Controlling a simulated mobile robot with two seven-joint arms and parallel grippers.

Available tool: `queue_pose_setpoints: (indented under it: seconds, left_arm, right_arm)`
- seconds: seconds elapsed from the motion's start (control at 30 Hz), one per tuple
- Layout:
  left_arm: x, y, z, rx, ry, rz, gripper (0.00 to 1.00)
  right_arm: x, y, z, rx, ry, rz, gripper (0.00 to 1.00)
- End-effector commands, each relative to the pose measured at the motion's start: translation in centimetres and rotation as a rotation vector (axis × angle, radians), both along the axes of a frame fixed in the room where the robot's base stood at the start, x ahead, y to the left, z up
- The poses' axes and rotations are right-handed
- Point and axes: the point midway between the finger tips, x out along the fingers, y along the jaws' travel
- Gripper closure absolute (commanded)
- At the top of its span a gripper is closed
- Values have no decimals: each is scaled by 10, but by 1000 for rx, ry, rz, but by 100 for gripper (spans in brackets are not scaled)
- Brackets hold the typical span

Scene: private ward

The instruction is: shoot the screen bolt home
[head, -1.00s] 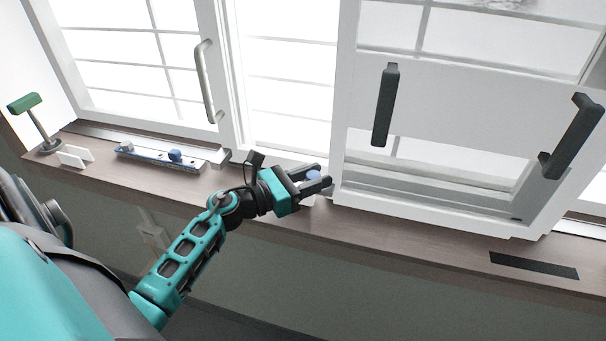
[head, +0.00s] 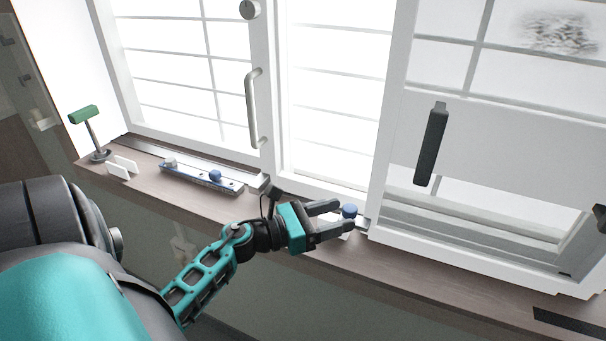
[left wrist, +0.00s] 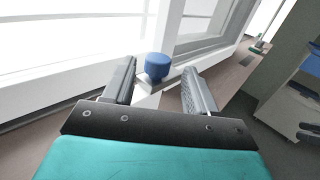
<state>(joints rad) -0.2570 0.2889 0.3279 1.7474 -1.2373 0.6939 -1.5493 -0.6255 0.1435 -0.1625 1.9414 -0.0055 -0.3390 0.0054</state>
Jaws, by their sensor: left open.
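The bolt's blue knob (head: 349,211) stands on a pale metal piece at the sill, beside the lower left corner of the white screen frame (head: 385,205). My left gripper (head: 338,217) is open, with the knob near its fingertips. In the left wrist view the blue knob (left wrist: 157,66) stands upright between the two fingertips (left wrist: 160,72), with a gap visible on each side. The bolt's far end is hidden or too small to read.
A metal rail with another blue knob (head: 215,176) lies on the sill to the left. A green-topped lever (head: 84,116) and small white plates (head: 121,166) stand further left. A grey handle (head: 252,108) and a black handle (head: 431,145) are on the window panels.

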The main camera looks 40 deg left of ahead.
Motion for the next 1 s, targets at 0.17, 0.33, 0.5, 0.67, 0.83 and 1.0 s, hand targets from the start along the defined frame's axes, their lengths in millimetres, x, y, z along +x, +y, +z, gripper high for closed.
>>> queue_pose_setpoints:
  seconds: [0.17, 0.33, 0.5, 0.67, 0.83, 1.0]
  left_arm:
    - [-37, 16, -3, 0, 3, -2, 43]
    - [-63, 29, -2, 0, 2, -2, 43]
    - [-77, 35, 0, -1, 0, -3, 43]
    - [-79, 36, 1, -2, -1, -3, 43]
    - [-79, 36, 0, -2, -1, -3, 43]
    - [-79, 36, 0, -1, 0, -3, 43]
  right_arm:
    - [0, 2, -6, 4, 8, 2, 39]
    - [3, 6, -5, 11, 0, 8, 39]
    - [5, 10, 0, 18, -11, 13, 39]
    - [5, 9, -1, 18, -9, 12, 39]
    - [5, 9, -1, 17, -7, 12, 39]
    - [5, 8, -2, 14, -5, 10, 39]
